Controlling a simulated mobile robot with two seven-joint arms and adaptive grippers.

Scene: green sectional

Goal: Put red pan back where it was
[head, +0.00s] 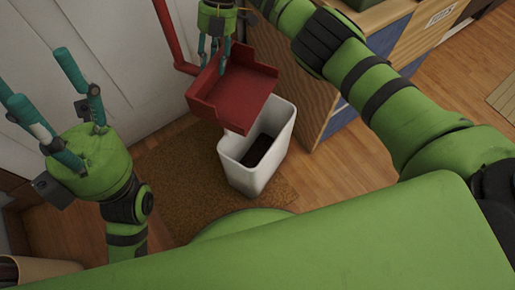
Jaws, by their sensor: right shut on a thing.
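The red pan (240,85), a wide scoop with raised edges, is tilted above the white bin (258,160), its lower edge over or near the rim. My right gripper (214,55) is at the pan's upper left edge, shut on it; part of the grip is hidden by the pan. My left gripper (45,95) is at the left, empty, with its fingers spread, well apart from the pan. The bin is upright with something dark inside.
A red pole (171,35) stands by the white wall or door (90,30), left of the pan. A brown mat (180,180) lies under the bin. A wooden cabinet with blue fronts (345,115) stands close to the right. Wood floor is open at far right.

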